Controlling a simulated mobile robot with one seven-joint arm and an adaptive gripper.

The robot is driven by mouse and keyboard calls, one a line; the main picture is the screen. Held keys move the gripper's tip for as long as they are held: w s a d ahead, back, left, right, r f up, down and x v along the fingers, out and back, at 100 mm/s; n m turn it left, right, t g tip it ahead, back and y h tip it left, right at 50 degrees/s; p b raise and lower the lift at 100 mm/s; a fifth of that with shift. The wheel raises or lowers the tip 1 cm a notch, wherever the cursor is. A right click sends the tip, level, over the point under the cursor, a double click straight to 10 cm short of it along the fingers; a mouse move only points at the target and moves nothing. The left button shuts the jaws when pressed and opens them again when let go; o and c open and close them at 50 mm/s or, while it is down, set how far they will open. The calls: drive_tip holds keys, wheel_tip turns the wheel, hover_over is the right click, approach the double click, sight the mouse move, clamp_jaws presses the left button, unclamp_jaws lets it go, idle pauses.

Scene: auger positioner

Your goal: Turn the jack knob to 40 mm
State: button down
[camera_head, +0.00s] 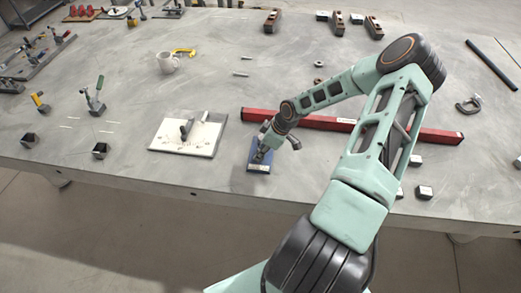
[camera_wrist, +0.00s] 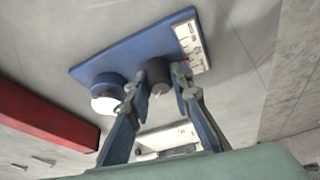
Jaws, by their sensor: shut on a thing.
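The jack is a small blue base plate (camera_head: 258,167) near the table's front edge; in the wrist view its blue surface (camera_wrist: 130,55) fills the upper middle. A dark cylindrical knob (camera_wrist: 159,74) stands on it. My gripper (camera_wrist: 166,88) has a finger on each side of the knob and is shut on it; in the head view my gripper (camera_head: 263,152) hides most of the jack. A white scale strip (camera_wrist: 189,46) with black marks and a bit of red lies beside the knob; its reading is too small to tell. A round blue post with a white face (camera_wrist: 107,93) stands left of the knob.
A long red bar (camera_head: 420,131) lies just behind the jack, partly behind my arm. A white board with a dark handle (camera_head: 163,132) lies to the left. Several dark blocks with light tops sit to the right. The table front edge is close.

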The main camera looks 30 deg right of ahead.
drive_tip(key=shift+n+g+y, duration=0.3)
drive_tip(key=shift+n, duration=0.9)
drive_tip(key=c, duration=1.7)
unclamp_jaws()
drive_tip(key=shift+c, duration=0.2)
drive_tip(key=v, duration=0.8)
drive_tip(key=shift+w, duration=0.1)
